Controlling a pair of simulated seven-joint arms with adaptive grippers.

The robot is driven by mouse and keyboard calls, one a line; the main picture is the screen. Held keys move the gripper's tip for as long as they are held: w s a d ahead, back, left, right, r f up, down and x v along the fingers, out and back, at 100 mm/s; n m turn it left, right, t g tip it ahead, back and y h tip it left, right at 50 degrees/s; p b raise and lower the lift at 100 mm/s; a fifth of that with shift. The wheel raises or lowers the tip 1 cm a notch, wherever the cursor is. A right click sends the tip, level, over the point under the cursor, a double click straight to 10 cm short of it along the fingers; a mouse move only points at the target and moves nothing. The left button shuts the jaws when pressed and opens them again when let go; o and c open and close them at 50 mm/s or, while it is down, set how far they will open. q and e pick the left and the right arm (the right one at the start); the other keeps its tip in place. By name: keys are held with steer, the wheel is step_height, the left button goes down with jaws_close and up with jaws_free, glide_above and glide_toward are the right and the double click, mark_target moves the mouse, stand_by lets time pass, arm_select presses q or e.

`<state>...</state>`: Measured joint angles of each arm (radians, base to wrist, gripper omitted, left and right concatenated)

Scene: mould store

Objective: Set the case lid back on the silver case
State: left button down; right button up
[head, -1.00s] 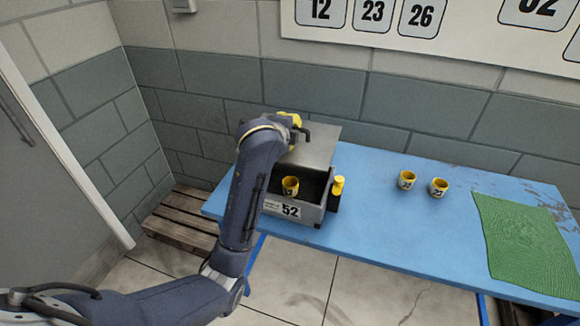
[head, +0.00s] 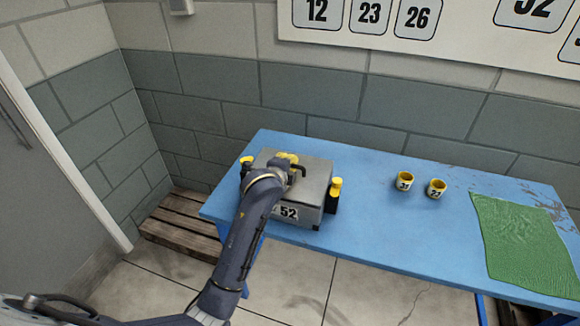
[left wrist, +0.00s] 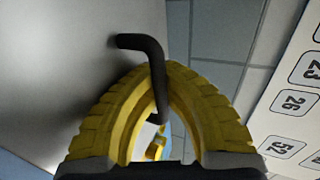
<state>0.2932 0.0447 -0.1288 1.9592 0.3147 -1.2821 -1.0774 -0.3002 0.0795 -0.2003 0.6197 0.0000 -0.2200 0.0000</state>
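The silver case (head: 311,216), with a label reading 52, stands at the left end of the blue table. The grey case lid (head: 316,182) lies over its top and covers the opening; I cannot tell whether it is fully seated. The lid also fills the left of the left wrist view (left wrist: 50,70). My left gripper (head: 288,160) is above the lid, its yellow fingers (left wrist: 167,75) closed on the lid's black bent handle (left wrist: 153,55). My arm hides part of the case's front. The yellow cup inside is hidden. My right gripper is not in view.
Yellow-topped latches (head: 336,190) stand at the case's sides. A wooden pallet (head: 180,225) lies on the floor at left.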

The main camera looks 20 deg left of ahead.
arm_select(q)
steer(key=shift+f, duration=0.35)
steer(key=shift+f, duration=0.1)
steer(key=c, duration=1.6)
jaws_free()
steer(key=shift+s, duration=0.1)
steer(key=v, duration=1.2)
